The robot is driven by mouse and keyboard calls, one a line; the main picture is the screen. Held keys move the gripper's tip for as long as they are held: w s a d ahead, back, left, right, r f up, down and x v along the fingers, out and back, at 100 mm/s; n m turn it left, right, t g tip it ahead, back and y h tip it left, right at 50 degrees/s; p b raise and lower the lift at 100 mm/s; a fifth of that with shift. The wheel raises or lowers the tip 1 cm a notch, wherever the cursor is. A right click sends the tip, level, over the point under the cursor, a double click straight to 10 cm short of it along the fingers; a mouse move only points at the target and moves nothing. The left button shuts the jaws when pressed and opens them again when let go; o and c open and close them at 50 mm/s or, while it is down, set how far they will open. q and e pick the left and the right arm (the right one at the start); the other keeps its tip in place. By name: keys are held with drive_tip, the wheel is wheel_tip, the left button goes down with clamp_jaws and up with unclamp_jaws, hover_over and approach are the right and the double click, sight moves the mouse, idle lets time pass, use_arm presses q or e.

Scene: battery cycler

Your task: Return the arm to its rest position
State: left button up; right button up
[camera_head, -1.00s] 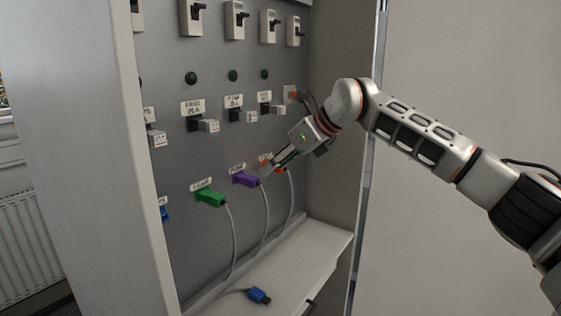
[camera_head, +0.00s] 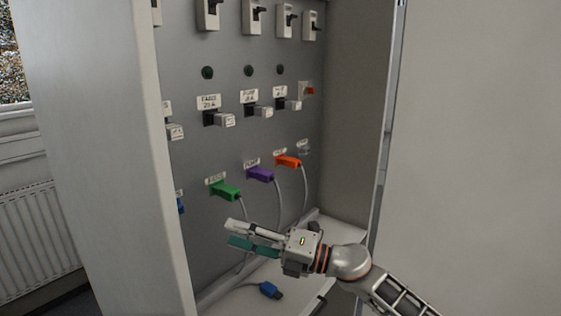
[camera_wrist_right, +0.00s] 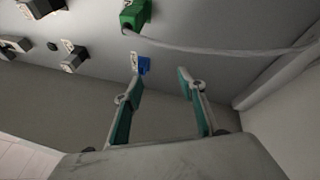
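My right gripper (camera_head: 238,234) is in front of the cabinet panel, below the green plug (camera_head: 224,191) and above the cabinet's bottom shelf. In the right wrist view its two fingers (camera_wrist_right: 160,90) stand apart with nothing between them, so it is open and empty. The arm comes in from the lower right in the head view. The green plug also shows at the top of the right wrist view (camera_wrist_right: 135,15). My left gripper is not in view.
A purple plug (camera_head: 260,174) and an orange plug (camera_head: 288,160) sit in the panel, their cables hanging down near my gripper. A loose blue plug (camera_head: 270,290) lies on the shelf (camera_head: 228,301). The cabinet's left side wall (camera_head: 110,150) stands close by.

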drive_tip(key=s+d+f+m+t+h, duration=0.3)
drive_tip(key=d+f+m+t+h, duration=0.3)
drive_tip(key=d+f+m, duration=0.55)
drive_tip(key=s+d+f+m+t+h, duration=0.5)
drive_tip(key=d+f+m, duration=0.3)
drive_tip(key=f+m, duration=0.6)
drive_tip(key=s+d+f+m+g+h, duration=0.2)
drive_tip(key=s+d+f, duration=0.4)
drive_tip(key=s+f, duration=0.3)
drive_tip(key=s+d+f+m+g+h, duration=0.3)
drive_tip(key=s+d+f+m, duration=0.3)
drive_tip(key=s+f, duration=0.4)
drive_tip(key=shift+s+h, duration=0.25)
drive_tip(key=shift+h, duration=0.25)
